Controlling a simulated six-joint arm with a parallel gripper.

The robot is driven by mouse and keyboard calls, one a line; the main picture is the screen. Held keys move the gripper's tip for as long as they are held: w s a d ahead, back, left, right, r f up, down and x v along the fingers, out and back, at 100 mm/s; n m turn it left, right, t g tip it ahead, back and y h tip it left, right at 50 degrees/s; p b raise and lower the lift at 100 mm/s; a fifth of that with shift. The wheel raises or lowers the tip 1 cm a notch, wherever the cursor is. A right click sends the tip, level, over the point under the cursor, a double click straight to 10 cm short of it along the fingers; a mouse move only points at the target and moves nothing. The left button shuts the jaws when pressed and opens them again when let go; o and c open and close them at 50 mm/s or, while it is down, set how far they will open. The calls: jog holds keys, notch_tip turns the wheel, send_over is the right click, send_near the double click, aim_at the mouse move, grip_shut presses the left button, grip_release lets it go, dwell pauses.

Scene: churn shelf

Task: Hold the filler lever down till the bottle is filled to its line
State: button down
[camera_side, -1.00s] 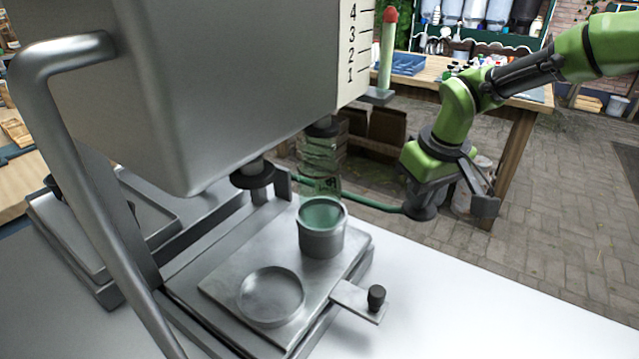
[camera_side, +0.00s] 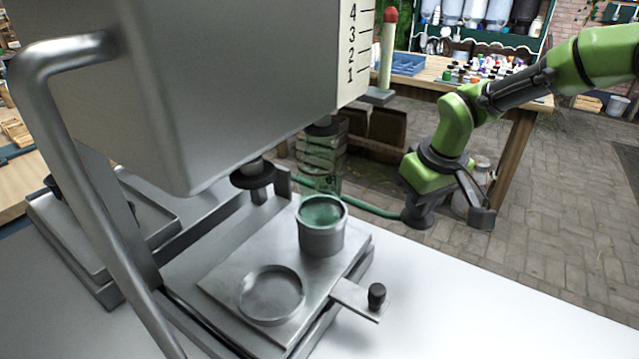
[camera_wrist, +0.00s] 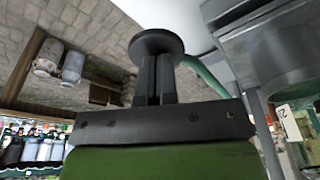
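The filler lever (camera_side: 368,210) is a green bar running right from the machine to a dark round knob (camera_side: 417,215). In the wrist view the knob (camera_wrist: 157,44) is a black disc at my fingertips. My gripper (camera_side: 425,200) points down at the knob; its two fingers (camera_wrist: 155,70) are close together, with their tips against the disc. They do not wrap around it.
A metal cup (camera_side: 322,240) with green inside stands on a steel plate (camera_side: 225,285) beside an empty round recess. The grey tank (camera_side: 220,80) hangs above, with a numbered scale (camera_side: 352,50). White counter (camera_side: 450,310) is clear at front right.

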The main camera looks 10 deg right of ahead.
jog(key=shift+f, duration=0.8)
jog(key=shift+f, duration=0.95)
dwell(5.6)
jog(key=shift+r, duration=0.9)
